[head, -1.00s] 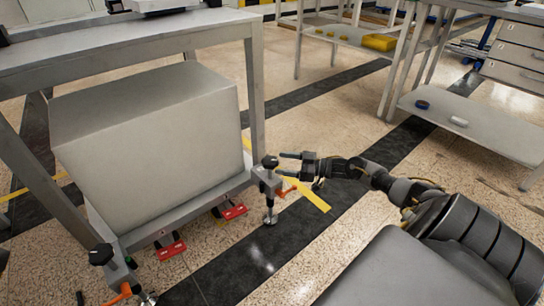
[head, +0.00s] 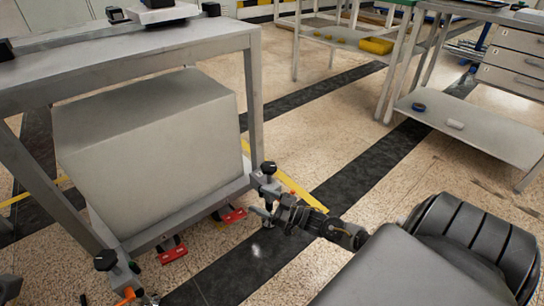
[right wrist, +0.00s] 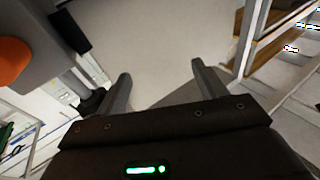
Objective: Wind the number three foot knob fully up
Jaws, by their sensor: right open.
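Two corner feet of the metal bench show in the head view. One black foot knob (head: 268,168) tops the right foot, and another black foot knob (head: 105,260) tops the near-left foot. I cannot read a number on either. My right gripper (head: 262,214) is low at the right foot, below its knob, and hides part of that foot. In the right wrist view, my right gripper (right wrist: 162,88) has its two fingers wide apart with nothing between them. An orange part (right wrist: 14,60) shows at the left edge there. My left gripper is not in view.
A large grey box (head: 150,150) fills the space under the bench (head: 130,48). Red floor pieces (head: 173,252) lie near the feet. An orange lever (head: 126,295) is by the near-left foot. Open floor lies right of the bench, before a drawer workbench (head: 480,130).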

